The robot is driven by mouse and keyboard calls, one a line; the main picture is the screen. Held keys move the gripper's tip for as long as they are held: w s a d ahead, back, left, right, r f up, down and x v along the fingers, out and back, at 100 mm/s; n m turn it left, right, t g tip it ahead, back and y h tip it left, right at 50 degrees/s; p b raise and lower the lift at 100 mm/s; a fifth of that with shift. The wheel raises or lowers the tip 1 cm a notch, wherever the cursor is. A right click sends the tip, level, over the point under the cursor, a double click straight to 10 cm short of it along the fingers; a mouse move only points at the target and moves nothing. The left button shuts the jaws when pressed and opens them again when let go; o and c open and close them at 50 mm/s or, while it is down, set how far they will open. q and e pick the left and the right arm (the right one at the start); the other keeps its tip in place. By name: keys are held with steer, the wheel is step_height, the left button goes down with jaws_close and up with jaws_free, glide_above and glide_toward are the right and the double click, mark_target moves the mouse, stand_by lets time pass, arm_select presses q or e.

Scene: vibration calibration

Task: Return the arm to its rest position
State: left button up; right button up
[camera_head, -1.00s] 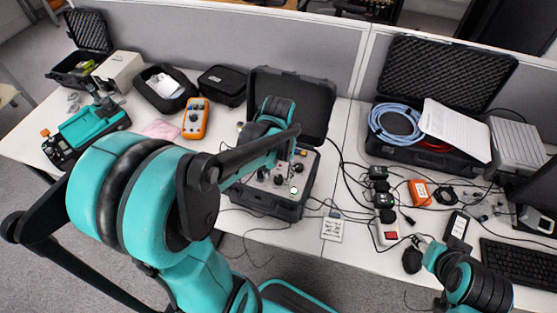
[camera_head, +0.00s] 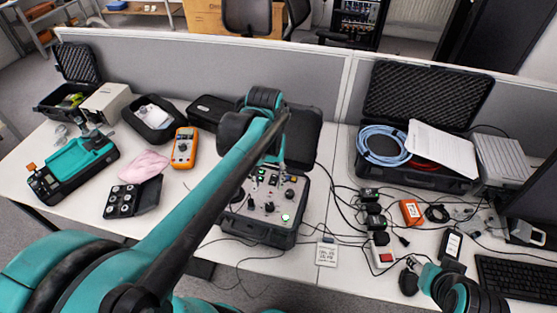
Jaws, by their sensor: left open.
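The black calibration case (camera_head: 250,230) stands open in the middle of the table. Its grey panel carries knobs and lit green buttons. My left arm reaches from the lower left across the case. My left gripper (camera_head: 273,160) is open and points down above the back of the panel. It looks empty; its fingertips are small, and I cannot tell whether they touch the panel. My right arm shows at the lower right edge, teal and black.
An orange multimeter (camera_head: 184,148), pink cloth (camera_head: 143,166) and black holder with round sensors (camera_head: 122,201) lie left of the case. A large open case (camera_head: 414,178) with blue cable stands right. Cables, a power strip (camera_head: 381,254) and keyboard (camera_head: 515,278) crowd the right front. A grey partition backs the table.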

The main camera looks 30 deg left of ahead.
arm_select(q)
steer(key=s+d+f+m+t, duration=0.1)
steer(key=s+d+m+t, duration=0.2)
steer(key=s+d+t, duration=0.2)
steer(key=shift+d+f+m+t, duration=0.25)
steer(key=shift+d+m+t, duration=0.15)
steer(key=shift+d+t, duration=0.75)
steer(key=shift+s, duration=0.1)
stand_by(1.2)
